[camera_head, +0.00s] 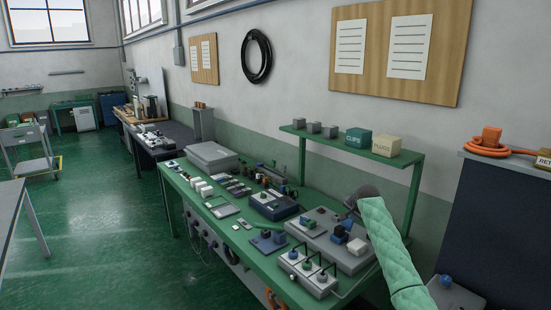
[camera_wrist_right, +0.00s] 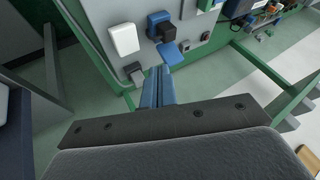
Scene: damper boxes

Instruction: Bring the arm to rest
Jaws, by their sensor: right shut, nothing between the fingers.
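My right arm, in a quilted green sleeve, comes in from the lower right in the head view. Its dark gripper (camera_head: 351,208) is over the right end of the green bench (camera_head: 262,252), above a grey panel (camera_head: 318,222). In the right wrist view the two blue fingers (camera_wrist_right: 158,88) are together and hold nothing. They point towards a small blue block (camera_wrist_right: 169,54) on the grey panel's edge; whether they touch it I cannot tell. My left gripper is in neither view.
A white box (camera_wrist_right: 123,38) and a blue box (camera_wrist_right: 160,24) sit near the fingers. A green shelf (camera_head: 360,146) with several boxes stands behind the arm. Switch boxes, trays and a grey case (camera_head: 211,155) crowd the bench. The green floor at left has open room.

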